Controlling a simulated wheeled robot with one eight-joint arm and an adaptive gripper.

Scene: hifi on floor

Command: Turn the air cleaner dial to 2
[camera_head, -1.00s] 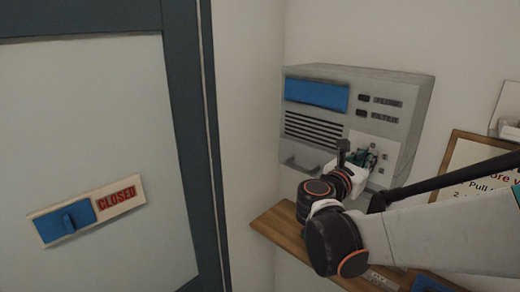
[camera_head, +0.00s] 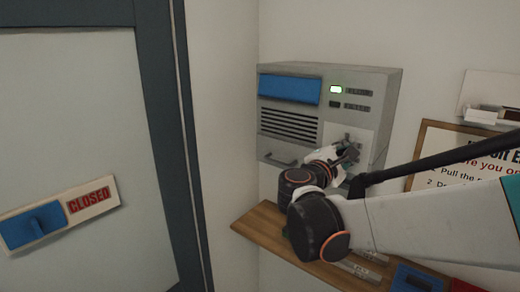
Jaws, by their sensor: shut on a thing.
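The air cleaner (camera_head: 288,145) is a grey box with a blue panel and dark vent slots, on the wall above a wooden shelf. Its dial sits on the pale plate (camera_head: 369,138) at the lower right of its front. My gripper (camera_head: 350,151) is at that plate, shut on the dial as far as I can see. The gripper hides the dial and most of its markings, so I cannot read the setting.
A wooden shelf (camera_head: 258,222) runs below the air cleaner, with metal pieces and a blue item (camera_head: 415,281) on it. A framed notice (camera_head: 435,137) hangs at right, behind my arm.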

